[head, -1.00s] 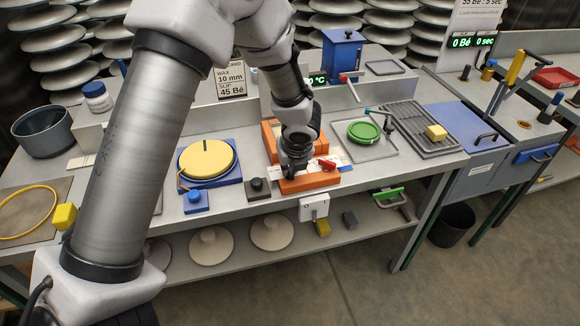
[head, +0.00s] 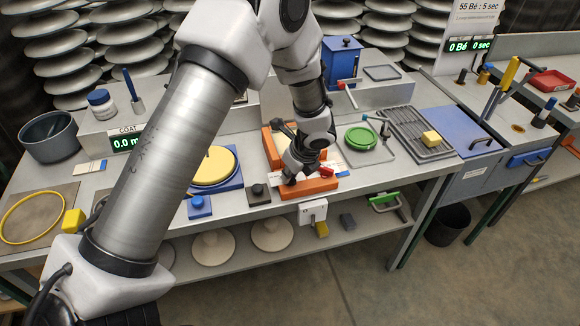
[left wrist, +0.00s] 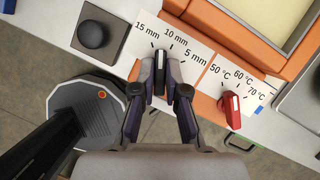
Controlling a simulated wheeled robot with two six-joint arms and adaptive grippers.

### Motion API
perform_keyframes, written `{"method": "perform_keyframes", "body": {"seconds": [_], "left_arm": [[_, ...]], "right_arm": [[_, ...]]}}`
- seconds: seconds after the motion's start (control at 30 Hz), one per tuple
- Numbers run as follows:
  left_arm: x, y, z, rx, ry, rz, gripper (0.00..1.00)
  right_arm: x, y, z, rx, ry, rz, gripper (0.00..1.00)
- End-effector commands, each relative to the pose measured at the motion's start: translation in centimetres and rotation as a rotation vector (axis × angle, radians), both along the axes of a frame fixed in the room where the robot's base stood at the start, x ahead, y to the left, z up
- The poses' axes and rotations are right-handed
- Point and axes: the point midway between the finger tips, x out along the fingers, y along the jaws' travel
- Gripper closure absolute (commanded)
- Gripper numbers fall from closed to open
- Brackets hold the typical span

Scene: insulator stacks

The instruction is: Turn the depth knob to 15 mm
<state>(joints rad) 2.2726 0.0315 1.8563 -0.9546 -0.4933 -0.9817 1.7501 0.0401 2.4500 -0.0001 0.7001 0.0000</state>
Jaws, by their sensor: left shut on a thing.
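The depth knob (left wrist: 161,68) is a dark knob with a pale pointer line, in the left wrist view. Its scale plate (left wrist: 170,22) carries 15 mm, 10 mm and 5 mm marks. The pointer line runs upward in that view, seemingly between the 15 mm and 10 mm ticks. My left gripper (left wrist: 160,88) is shut on the knob, one finger on each side. In the head view my left gripper (head: 290,180) is at the front of the orange unit (head: 318,186), and hides the depth knob. My right gripper is not in view.
A red temperature knob (left wrist: 231,108) with 50, 60 and 70 °C marks sits right of my fingers. A black round button (left wrist: 93,34) is on the left. A yellow disc (head: 213,166) and a green dish (head: 361,138) flank the orange unit.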

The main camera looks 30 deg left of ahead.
Motion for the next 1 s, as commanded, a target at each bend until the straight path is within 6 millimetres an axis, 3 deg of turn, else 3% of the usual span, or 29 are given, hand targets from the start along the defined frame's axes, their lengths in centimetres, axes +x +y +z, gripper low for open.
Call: {"method": "perform_keyframes", "body": {"seconds": [0.1, 0.4, 1.0], "left_arm": [[0.1, 0.0, 0.4, 0.000, 0.001, 0.095, 1.00], [0.1, 0.0, 0.2, -0.001, 0.000, 0.279, 1.00], [0.2, 0.0, 0.0, 0.000, 0.000, 0.352, 1.00]], "right_arm": [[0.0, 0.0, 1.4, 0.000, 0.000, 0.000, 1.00], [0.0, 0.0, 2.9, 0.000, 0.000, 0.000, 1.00], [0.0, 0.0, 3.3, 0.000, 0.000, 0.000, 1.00]]}}
